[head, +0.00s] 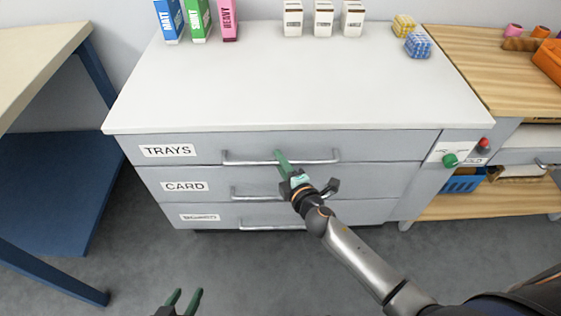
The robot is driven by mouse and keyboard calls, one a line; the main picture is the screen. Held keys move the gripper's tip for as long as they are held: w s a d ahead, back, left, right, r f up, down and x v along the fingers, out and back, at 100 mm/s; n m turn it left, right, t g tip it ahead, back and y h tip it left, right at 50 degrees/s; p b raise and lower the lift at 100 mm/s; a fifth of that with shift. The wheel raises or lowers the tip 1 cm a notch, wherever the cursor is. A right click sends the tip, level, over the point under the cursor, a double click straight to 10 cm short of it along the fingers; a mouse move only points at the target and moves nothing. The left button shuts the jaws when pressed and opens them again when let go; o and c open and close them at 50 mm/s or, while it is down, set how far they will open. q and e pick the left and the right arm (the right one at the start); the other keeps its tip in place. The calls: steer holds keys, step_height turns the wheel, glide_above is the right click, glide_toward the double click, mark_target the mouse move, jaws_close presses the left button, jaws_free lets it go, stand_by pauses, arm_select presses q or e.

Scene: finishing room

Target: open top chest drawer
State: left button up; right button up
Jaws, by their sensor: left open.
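The grey chest has a top drawer (205,150) labelled TRAYS, with a long silver bar handle (315,161). The top drawer looks closed, in line with the fronts below. My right gripper (280,156) is at the handle, left of its middle, with its green fingers over the bar. The fingers overlap in this view, so I cannot tell whether they grip the bar. My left gripper (183,298) is open and empty at the bottom edge of the view, above the floor and well away from the chest.
Below are the CARD drawer (225,186) and a third drawer (250,213). Boxes and small blocks stand on the chest top (290,85). A green knob (449,160) and red button (484,142) sit at right.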

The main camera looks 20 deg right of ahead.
jaws_close()
stand_by(1.0)
